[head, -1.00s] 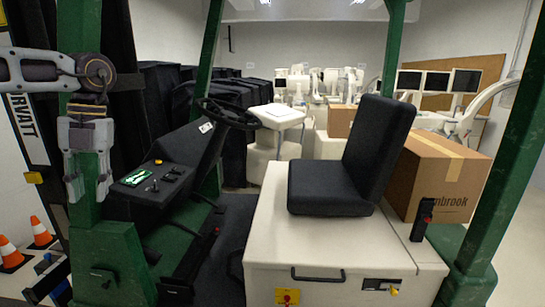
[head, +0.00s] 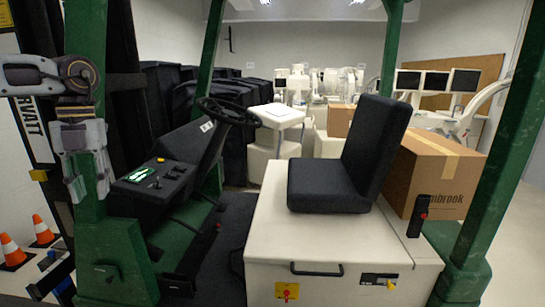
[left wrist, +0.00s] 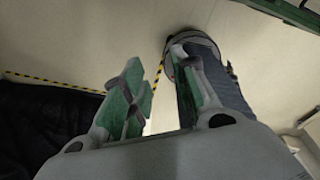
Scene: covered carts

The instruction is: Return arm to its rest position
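My left gripper (head: 88,188) hangs fingers down at the left of the head view, in front of the green post (head: 84,30) of a forklift-like vehicle. Its two fingers are apart, with nothing between them. In the left wrist view the fingers (left wrist: 165,88) also stand apart, with pale floor showing in the gap. My left arm comes in from the left edge, above the gripper. My right gripper is not in view.
The vehicle has a black seat (head: 335,165), a steering wheel (head: 228,112) and a control panel (head: 158,178). A cardboard box (head: 432,178) sits at its right. Black-covered carts (head: 165,88) stand behind. Orange cones (head: 42,230) stand at lower left.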

